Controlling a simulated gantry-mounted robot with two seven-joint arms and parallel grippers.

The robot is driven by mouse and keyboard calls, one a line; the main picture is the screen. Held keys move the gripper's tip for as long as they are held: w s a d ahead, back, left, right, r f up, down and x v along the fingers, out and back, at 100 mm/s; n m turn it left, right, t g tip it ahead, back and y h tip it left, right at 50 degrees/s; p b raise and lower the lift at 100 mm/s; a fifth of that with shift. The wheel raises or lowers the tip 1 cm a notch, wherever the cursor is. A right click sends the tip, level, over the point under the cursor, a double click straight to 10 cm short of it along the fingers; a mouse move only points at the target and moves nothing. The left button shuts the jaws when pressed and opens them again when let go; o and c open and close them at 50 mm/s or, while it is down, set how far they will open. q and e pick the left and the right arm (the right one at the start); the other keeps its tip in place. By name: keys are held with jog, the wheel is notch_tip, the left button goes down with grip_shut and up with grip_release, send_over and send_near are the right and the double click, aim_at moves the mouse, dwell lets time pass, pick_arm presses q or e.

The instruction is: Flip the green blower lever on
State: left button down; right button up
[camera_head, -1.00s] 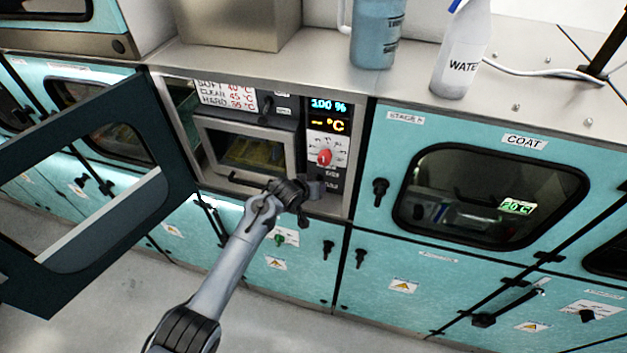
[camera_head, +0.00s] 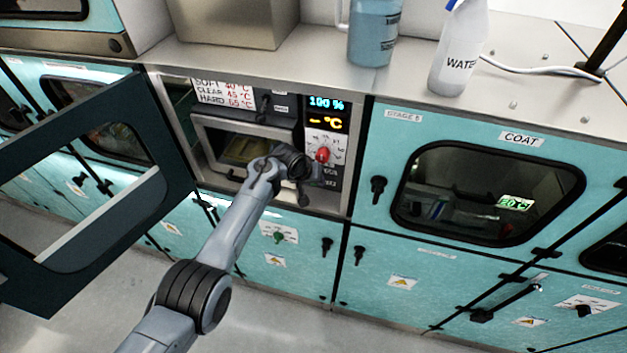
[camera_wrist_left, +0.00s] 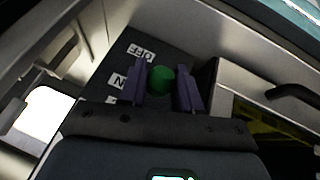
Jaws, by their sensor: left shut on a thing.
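In the left wrist view, the green blower lever (camera_wrist_left: 160,78) shows as a round green knob in front of a dark panel (camera_wrist_left: 183,53) with small white labels. My left gripper (camera_wrist_left: 161,92) has one purple finger on each side of the knob and is shut on it. The lever's stem is hidden. In the head view, my left gripper (camera_head: 302,180) is at the oven front, below the red knob (camera_head: 323,155). Its fingertips and the green knob are hidden there. My right gripper is not in view.
An open dark door (camera_head: 170,215) stands out on the left. A grey framed chamber front (camera_head: 205,133) is beside my wrist. A display panel (camera_head: 327,110) is above it.

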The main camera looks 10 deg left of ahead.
pick_arm(q)
jog(key=c, duration=0.8)
grip_release()
jog(key=shift+r, duration=0.1)
jog(key=shift+p+v, duration=0.45)
jog(key=shift+v, duration=0.35)
jog(key=shift+p+v, duration=0.35)
jog(key=shift+v, duration=4.2)
